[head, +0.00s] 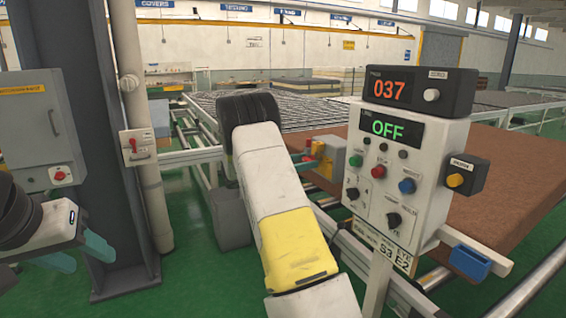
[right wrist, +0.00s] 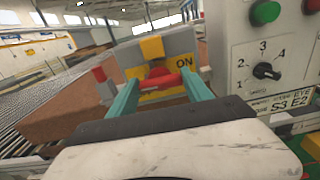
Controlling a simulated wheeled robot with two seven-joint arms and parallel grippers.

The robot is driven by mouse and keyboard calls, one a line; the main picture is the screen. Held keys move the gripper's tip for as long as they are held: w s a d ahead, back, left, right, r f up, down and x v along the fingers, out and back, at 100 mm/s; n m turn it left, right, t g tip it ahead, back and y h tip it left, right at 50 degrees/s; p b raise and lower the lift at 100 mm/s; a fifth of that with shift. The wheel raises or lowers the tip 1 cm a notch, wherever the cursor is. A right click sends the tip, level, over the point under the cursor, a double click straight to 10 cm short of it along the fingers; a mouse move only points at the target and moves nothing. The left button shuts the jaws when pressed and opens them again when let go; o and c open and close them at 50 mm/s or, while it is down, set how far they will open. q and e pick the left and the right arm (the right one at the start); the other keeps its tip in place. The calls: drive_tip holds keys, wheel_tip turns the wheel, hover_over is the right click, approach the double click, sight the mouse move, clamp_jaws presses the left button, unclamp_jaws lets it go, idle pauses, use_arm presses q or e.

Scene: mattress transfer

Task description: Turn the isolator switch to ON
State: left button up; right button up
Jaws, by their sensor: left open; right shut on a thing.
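The isolator switch is a grey box with a yellow plate (right wrist: 147,95), a red handle (right wrist: 162,80) and the word ON at the handle's right. The handle lies roughly crosswise in the right wrist view. My right gripper (right wrist: 163,88) is shut on the handle, with a teal finger on each side. My left gripper (head: 78,256) is open and empty at the lower left, far from the switch.
A control panel (head: 418,170) stands right of the switch, its displays reading 037 and OFF. A brown mattress (head: 500,195) lies on the conveyor behind it. A dark column (head: 85,110), a grey cabinet (head: 38,120) and a small red-knobbed box (head: 136,146) are at the left.

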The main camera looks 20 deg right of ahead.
drive_tip(key=m, duration=1.7)
drive_tip(key=shift+s+f, duration=0.15)
drive_tip(key=shift+f, duration=0.05)
drive_tip(key=shift+m, duration=0.4)
drive_tip(key=o, duration=1.4)
drive_tip(key=shift+c, duration=0.2)
drive_tip(key=shift+a, duration=0.1)
